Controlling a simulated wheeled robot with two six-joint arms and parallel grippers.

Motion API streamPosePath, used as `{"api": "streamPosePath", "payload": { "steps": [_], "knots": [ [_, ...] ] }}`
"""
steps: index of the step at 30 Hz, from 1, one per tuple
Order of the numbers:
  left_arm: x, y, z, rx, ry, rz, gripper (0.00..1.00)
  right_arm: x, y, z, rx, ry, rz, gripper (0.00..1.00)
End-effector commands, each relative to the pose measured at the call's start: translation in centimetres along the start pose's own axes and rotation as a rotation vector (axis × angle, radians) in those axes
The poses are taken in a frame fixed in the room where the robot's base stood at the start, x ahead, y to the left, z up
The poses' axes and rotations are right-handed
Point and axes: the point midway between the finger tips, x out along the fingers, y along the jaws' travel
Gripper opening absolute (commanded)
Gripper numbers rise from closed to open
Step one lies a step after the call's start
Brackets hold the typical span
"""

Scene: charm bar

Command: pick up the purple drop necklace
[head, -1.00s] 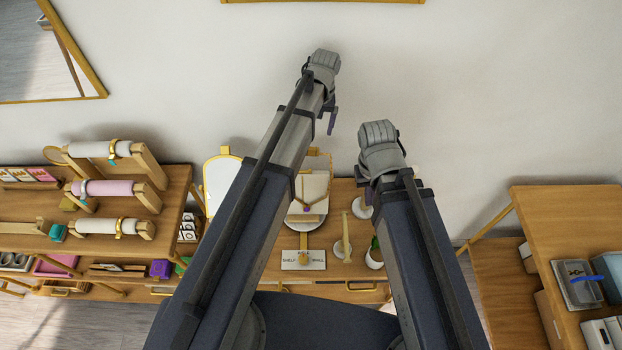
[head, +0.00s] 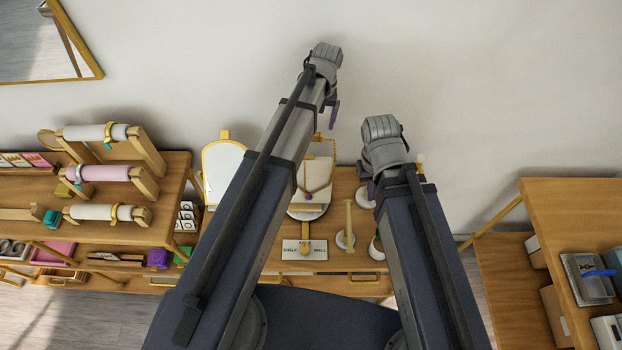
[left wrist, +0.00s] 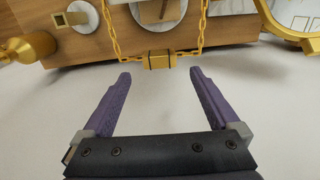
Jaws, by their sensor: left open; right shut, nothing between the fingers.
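The purple drop necklace (head: 309,196) hangs on a cream display bust (head: 319,172) on the middle table, its gold chain ending in a small purple drop. My left gripper (head: 333,114) shows only in part, above the bust. In the left wrist view, its two purple fingers (left wrist: 160,76) are open and empty, just short of a gold block (left wrist: 157,61) with gold chain (left wrist: 113,35) on both sides. The purple drop cannot be made out there. My right gripper (head: 368,191) is shut and empty, right of the bust, largely hidden by its arm.
A small sign (head: 304,250) and a gold stand (head: 348,225) stand before the bust. A mirror (head: 222,168) stands left of it. A bracelet rack (head: 98,174) fills the left table. Another table (head: 575,205) stands at right. The wall is close behind.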

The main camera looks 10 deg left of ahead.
Motion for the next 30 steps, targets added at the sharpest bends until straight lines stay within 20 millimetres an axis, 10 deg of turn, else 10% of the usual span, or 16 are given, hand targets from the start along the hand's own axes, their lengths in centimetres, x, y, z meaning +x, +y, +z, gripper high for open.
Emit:
{"api": "streamPosePath", "payload": {
  "steps": [16,30],
  "knots": [
    [3.3,0.0,0.0,0.0,0.0,0.0,0.94,3.3,-0.3,-0.2,0.002,0.002,0.0,0.0],
    [3.3,0.0,0.0,0.0,0.0,0.0,0.41,3.3,-0.3,-0.2,0.002,0.001,0.0,0.0]
  ]
}}
